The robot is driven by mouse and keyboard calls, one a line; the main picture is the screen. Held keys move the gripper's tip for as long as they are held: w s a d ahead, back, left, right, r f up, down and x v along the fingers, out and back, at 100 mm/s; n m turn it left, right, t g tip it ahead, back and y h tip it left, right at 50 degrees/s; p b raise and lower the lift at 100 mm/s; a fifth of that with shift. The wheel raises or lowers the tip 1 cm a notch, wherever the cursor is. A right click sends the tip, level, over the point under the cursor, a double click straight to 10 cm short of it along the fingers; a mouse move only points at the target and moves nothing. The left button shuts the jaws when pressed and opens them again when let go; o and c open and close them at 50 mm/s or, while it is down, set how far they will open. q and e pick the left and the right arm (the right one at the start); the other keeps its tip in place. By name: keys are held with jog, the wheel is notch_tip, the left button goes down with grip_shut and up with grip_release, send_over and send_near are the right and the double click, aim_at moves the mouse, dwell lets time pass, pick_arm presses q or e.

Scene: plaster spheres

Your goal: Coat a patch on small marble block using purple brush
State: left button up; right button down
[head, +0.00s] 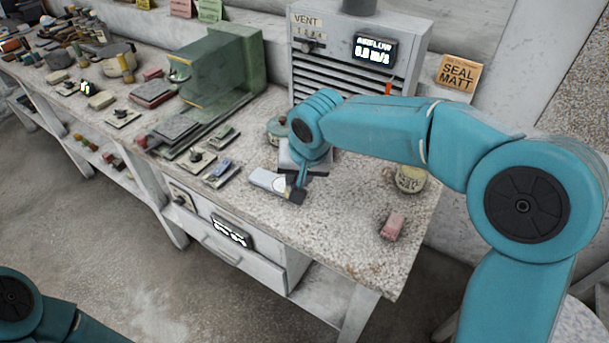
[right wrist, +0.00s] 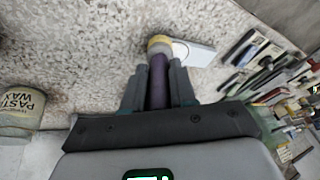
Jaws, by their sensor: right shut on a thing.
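The small marble block (head: 266,180) is a pale, flat, oblong block lying on the speckled bench top in the head view. It also shows in the right wrist view (right wrist: 200,54). My right gripper (head: 297,194) is at the block's right end. In the right wrist view its two fingers (right wrist: 158,90) are shut on the purple brush (right wrist: 158,92). The brush's yellowish head (right wrist: 159,44) is beside the block's near end; I cannot tell if they touch. In the head view the brush is mostly hidden by the gripper. My left gripper is out of view.
A paste wax tin (head: 410,179) and a pinkish block (head: 393,226) stand to the right. Small tools and plates (head: 218,174) lie left of the marble block. A vented grey cabinet (head: 356,50) stands behind. The bench front right is mostly clear.

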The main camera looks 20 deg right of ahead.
jog(key=shift+w+a, duration=0.1)
jog(key=shift+a, duration=0.05)
jog(key=shift+s+d+r, duration=0.35)
jog(key=shift+d+r, duration=0.05)
jog(key=shift+r, duration=0.2)
jog(key=shift+s+d+r, duration=0.1)
jog(key=shift+s+r, duration=0.05)
jog(key=shift+s, duration=0.05)
jog(key=shift+w, duration=0.15)
jog(key=shift+w+a+p, duration=0.15)
jog(key=shift+w+p, duration=0.4)
jog(key=shift+w, duration=0.2)
jog(key=shift+w+a+p, duration=0.1)
jog(key=shift+w+p, duration=0.45)
jog(key=shift+w, duration=0.2)
jog(key=shift+w+f, duration=0.2)
jog(key=shift+w, duration=0.2)
